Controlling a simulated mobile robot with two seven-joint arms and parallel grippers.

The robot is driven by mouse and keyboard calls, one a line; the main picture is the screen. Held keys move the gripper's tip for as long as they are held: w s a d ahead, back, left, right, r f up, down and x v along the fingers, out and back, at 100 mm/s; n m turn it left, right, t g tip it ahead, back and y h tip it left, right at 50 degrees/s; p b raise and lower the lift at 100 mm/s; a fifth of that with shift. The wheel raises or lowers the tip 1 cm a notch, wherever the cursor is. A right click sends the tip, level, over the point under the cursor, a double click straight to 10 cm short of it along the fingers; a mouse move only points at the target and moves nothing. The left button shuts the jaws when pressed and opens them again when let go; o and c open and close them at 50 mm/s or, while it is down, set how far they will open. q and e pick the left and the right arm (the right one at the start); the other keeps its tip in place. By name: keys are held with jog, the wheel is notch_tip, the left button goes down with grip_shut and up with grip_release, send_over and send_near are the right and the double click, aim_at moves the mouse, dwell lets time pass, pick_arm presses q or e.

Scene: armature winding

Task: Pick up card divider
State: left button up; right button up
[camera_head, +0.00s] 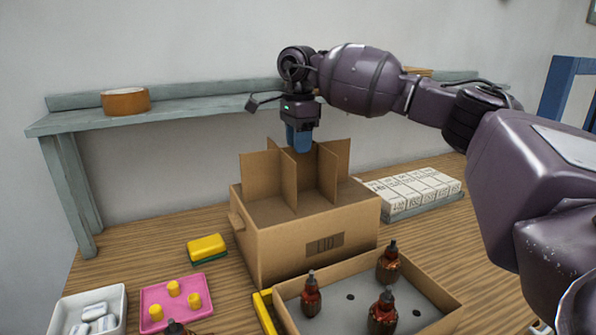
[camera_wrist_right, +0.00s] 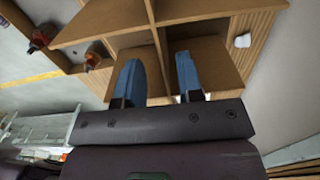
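The card divider (camera_head: 262,174) is a set of crossed brown cardboard panels. My left gripper is not in view.
White boxes (camera_head: 415,187) sit behind right. A yellow sponge (camera_head: 206,247), pink tray (camera_head: 176,317) and white tray (camera_head: 119,299) lie left. A shelf (camera_head: 190,106) with tape (camera_head: 125,101) runs behind.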

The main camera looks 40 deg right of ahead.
aim_at(299, 169)
jog(key=f, duration=0.2)
jog(key=f+b, duration=0.1)
jog(key=f, duration=0.1)
jog(key=shift+w+d+f, duration=0.15)
jog(key=shift+d+f, duration=0.05)
jog(key=shift+f, duration=0.15)
jog(key=shift+r, duration=0.1)
grip_shut()
